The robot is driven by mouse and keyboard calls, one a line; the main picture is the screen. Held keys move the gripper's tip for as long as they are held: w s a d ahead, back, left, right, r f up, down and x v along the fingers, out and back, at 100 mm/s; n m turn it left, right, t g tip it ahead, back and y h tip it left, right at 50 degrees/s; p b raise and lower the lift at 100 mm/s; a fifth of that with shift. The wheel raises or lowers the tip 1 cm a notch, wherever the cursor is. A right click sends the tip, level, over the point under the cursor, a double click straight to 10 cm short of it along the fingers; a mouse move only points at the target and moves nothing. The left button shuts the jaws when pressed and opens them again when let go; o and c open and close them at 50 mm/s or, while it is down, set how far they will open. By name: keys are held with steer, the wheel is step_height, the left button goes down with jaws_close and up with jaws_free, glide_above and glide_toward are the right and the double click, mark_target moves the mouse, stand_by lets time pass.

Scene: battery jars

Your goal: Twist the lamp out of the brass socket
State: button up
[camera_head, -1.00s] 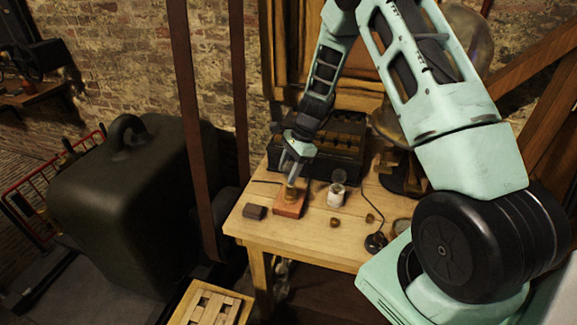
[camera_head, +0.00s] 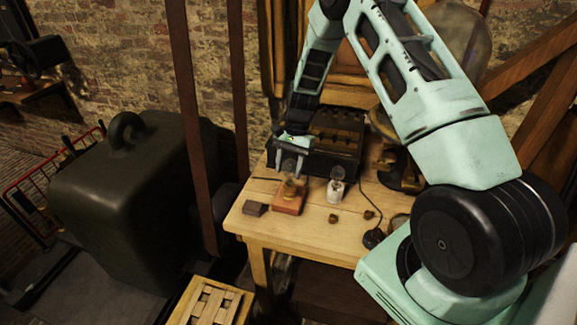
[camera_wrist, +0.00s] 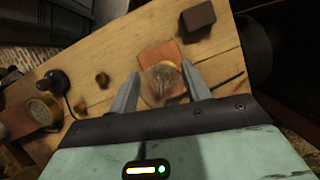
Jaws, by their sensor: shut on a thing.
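The glass lamp (camera_wrist: 157,88) is clear and round, between my fingers in the wrist view. My gripper (camera_head: 290,172) is shut on it; its fingers also show on both sides of the glass in the wrist view (camera_wrist: 161,74). The brass socket (camera_head: 290,189) sits on a reddish wooden block (camera_head: 287,206), directly below my fingertips. The block also shows behind the lamp in the wrist view (camera_wrist: 150,54). I cannot tell whether the lamp's base is still inside the socket.
On the wooden table (camera_head: 270,231), a white jar (camera_head: 335,191) with a clear round top stands right of the block. A dark block (camera_head: 255,209) lies left. Small brass knobs (camera_head: 333,218) and a dark corded piece (camera_head: 373,238) lie right. A dark case (camera_head: 338,142) stands behind.

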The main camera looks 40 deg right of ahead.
steer(key=n+g+h, duration=0.1)
steer(key=n, duration=0.3)
steer(key=shift+s+n, duration=0.1)
steer(key=shift+n, duration=0.2)
steer(key=shift+r, duration=0.15)
steer(key=shift+r+p, duration=0.9)
steer(key=shift+r, duration=0.15)
steer(key=shift+r, duration=0.1)
steer(key=shift+r+p, duration=1.75)
steer(key=shift+r, duration=0.7)
